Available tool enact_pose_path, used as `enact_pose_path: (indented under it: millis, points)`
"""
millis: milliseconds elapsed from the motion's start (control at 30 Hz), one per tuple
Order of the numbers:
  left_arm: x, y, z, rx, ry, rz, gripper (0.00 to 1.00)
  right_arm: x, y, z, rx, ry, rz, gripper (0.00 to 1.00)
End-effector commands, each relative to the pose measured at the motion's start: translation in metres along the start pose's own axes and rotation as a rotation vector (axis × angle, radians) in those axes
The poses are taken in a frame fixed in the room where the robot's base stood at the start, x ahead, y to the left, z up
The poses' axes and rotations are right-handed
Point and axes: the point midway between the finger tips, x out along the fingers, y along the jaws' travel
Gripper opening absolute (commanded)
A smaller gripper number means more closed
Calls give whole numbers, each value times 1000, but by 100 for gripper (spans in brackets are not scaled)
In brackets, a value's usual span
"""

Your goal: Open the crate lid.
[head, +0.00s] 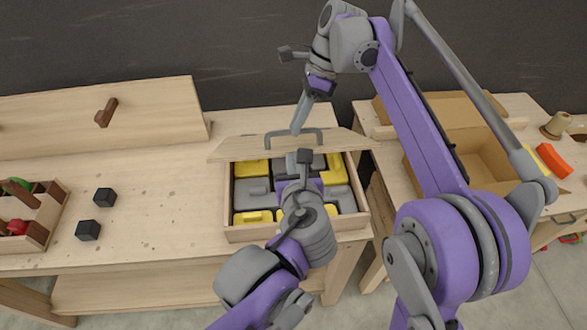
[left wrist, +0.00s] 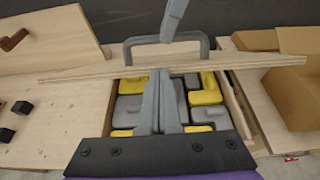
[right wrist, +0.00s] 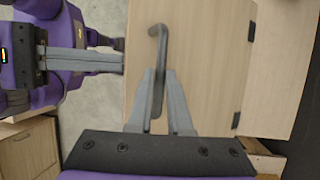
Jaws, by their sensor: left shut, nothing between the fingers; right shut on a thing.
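The wooden crate (head: 247,234) stands on the table, holding grey and yellow blocks. Its wooden lid (head: 232,148) is tilted up, partly open. A grey bar handle (head: 316,131) is on the lid's outer face. My right gripper (head: 297,130) is shut on the handle, also seen in the right wrist view (right wrist: 157,78). My left gripper (left wrist: 161,73) is shut and empty, over the crate opening with its tips close to the lid's front edge. The right wrist view shows its tips (right wrist: 121,62) beside that edge; contact is unclear.
Left of the crate are two black cubes (head: 104,197) and a wooden caddy (head: 48,212) with coloured things. A raised board with a brown handle (head: 106,112) is behind. An open cardboard box (head: 485,155) is on the right-hand table, near an orange piece (head: 553,160).

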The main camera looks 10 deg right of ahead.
Motion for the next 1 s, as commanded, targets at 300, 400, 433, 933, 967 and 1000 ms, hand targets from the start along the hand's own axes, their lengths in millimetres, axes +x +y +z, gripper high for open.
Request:
enact_pose_path:
  millis: [300,400,433,933,967,1000]
  points:
    - [1,0,2,3,-4,2,0,2,0,-1,0,3,0,42]
    - [2,0,1,2,-3,3,0,2,0,-1,0,3,1,47]
    - [2,0,1,2,-3,3,0,2,0,-1,0,2,2,47]
    - [2,1,0,-1,-1,4,0,-41,3,0,1,2,0,47]
    - [2,1,0,-1,-1,4,0,-48,3,0,1,2,0,47]
    - [2,1,0,-1,-1,4,0,-57,3,0,1,2,-1,47]
